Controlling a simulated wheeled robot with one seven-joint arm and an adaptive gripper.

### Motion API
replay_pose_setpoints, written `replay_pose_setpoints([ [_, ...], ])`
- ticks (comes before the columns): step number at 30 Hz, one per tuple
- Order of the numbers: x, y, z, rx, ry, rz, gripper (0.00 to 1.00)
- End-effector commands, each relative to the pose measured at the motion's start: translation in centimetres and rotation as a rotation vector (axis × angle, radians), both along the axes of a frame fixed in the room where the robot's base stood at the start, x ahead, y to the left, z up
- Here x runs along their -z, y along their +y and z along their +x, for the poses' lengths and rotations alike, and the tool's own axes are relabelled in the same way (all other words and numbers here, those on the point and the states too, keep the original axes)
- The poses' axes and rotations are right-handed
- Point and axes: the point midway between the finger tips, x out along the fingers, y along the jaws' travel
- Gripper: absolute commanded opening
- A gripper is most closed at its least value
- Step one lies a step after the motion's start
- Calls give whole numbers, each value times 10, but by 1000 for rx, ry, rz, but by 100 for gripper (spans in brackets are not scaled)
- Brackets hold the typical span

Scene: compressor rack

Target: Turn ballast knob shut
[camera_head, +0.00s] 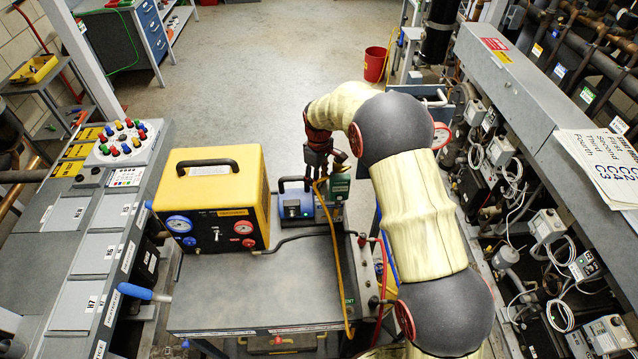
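A small blue pump unit (296,205) with a dark carry handle stands on the grey cart top, right of the yellow machine. A green part (339,187) shows at its right end. My arm reaches up from the lower right and bends over toward the pump. My gripper (318,172) is dark reddish-brown and points down at the pump's top right, beside the green part. I cannot tell whether it touches anything or whether its fingers are open. No ballast knob can be made out; the gripper may cover it.
The yellow machine (212,196) with blue and red gauges stands close left of the pump. A yellow hose (336,255) runs down the cart's right side. The grey cart top (240,295) is clear in front. Pipework and a rack (540,120) line the right.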

Motion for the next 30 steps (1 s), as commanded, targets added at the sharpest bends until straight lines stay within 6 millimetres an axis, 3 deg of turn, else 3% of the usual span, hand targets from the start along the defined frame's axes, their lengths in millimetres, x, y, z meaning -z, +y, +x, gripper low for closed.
replay_pose_setpoints([
  [9, -3, 0, 0, -397, -1, 0, 35],
  [15, -4, 0, 1, -568, -1, 0, 35],
  [30, -4, 0, 1, -638, -3, 0, 32],
])
